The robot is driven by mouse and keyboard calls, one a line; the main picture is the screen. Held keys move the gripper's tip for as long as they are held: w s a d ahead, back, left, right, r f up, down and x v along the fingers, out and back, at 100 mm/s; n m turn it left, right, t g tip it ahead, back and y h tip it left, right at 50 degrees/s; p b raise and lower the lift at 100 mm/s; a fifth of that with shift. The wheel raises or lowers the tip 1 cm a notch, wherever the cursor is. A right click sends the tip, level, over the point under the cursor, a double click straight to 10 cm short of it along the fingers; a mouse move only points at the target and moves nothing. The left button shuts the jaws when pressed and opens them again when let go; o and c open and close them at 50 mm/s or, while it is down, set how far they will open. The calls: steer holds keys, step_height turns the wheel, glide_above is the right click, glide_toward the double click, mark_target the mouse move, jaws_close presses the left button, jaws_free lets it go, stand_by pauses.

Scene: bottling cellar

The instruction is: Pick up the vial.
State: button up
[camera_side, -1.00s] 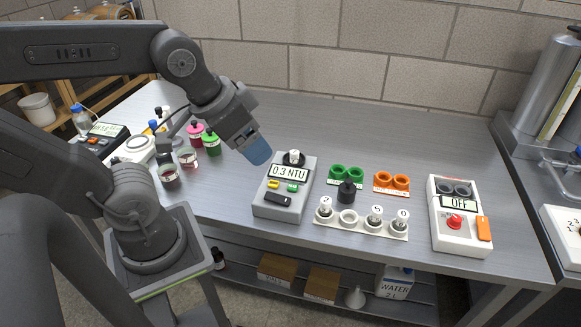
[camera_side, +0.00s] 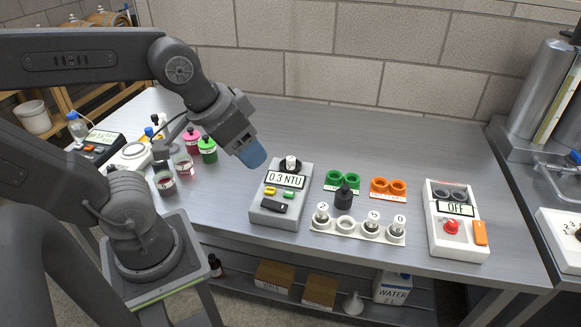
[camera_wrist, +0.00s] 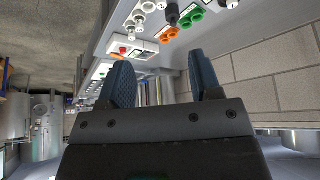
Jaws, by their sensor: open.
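A white-capped vial (camera_side: 291,162) stands upright in the round well of the grey meter (camera_side: 270,207), whose screen reads 0.3 NTU. More white-capped vials, one of them a vial marked 5 (camera_side: 373,219), stand in a white rack (camera_side: 357,234); one rack hole is empty. Which vial is meant I cannot tell. My gripper (camera_side: 252,154) hangs in the air left of the meter, tilted, with blue fingers. In the wrist view my gripper (camera_wrist: 163,82) has its two fingers apart with nothing between them. The rack and several vials show at the top of that view.
Green rings (camera_side: 343,177), orange rings (camera_side: 388,185) and a black-topped item (camera_side: 344,196) stand behind the rack. A white device reading OFF (camera_side: 457,240) is at the right. Jars and bottles, including a green one (camera_side: 207,150), crowd the left. The back middle of the bench is clear.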

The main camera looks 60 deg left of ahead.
steer(key=w+a+n+g+y, duration=0.1)
steer(key=w+a+n+g, duration=0.1)
steer(key=w+a+n, duration=0.35)
steer(key=n+g+y, duration=0.2)
steer(key=n+g, duration=0.1)
steer(key=n, duration=0.9)
glide_toward(291, 159)
steer(key=f, duration=0.1)
steer(key=w+f, duration=0.1)
steer(key=f, duration=0.1)
steer(key=shift+d, duration=0.15)
steer(key=shift+s+a+x, duration=0.1)
steer(key=shift+a+x, duration=0.05)
steer(key=shift+x, duration=0.9)
steer(key=shift+s+a+x, duration=0.15)
steer(key=shift+a+x, duration=0.05)
steer(key=shift+x, duration=0.8)
steer(key=shift+s+a+x, duration=0.1)
steer(key=shift+a+x, duration=0.05)
steer(key=shift+x, duration=0.9)
steer(key=shift+r, duration=0.15)
steer(key=c, duration=1)
